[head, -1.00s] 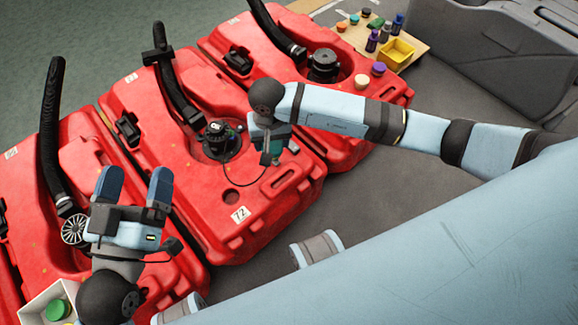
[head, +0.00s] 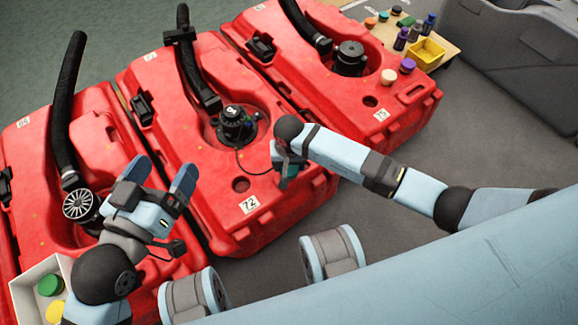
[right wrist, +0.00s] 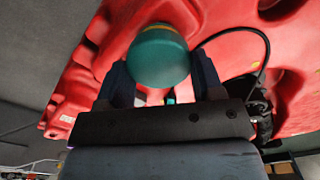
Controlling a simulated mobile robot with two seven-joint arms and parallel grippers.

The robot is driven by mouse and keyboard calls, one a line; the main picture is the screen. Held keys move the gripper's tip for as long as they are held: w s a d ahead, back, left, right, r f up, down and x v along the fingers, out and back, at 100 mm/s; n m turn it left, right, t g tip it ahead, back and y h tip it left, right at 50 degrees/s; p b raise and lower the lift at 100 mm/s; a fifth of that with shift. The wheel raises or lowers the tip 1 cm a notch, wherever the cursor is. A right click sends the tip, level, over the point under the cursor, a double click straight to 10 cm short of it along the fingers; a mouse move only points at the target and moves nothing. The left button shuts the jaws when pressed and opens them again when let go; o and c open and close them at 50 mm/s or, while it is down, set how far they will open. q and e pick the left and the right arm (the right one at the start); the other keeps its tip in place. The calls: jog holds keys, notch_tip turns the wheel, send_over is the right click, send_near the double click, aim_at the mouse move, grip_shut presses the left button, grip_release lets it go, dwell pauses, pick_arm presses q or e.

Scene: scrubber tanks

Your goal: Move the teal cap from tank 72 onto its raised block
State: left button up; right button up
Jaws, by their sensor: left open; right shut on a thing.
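The red tank 72 (head: 180,135) lies in the middle of the head view, with its number label near the front edge. A black fitting (head: 238,124) sits in its round recess. My right gripper (head: 285,175) is over the tank's right front part, shut on the teal cap. In the right wrist view the teal cap (right wrist: 160,55) is between the dark fingers. A thin black cable (right wrist: 262,45) loops beside it. In the head view the cap is mostly hidden by the gripper. I cannot make out the raised block. My left gripper (head: 160,172) is open and empty, left of tank 72's front part.
A white box (head: 28,290) with green and yellow pieces is at lower left. A board with a yellow tray (head: 426,51) is at upper right.

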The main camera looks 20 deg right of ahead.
jog(key=shift+f, duration=0.55)
jog(key=shift+r, duration=0.1)
jog(key=shift+f, duration=0.2)
jog(key=o, duration=1.1)
jog(key=shift+c, duration=0.2)
jog(key=shift+r, duration=0.1)
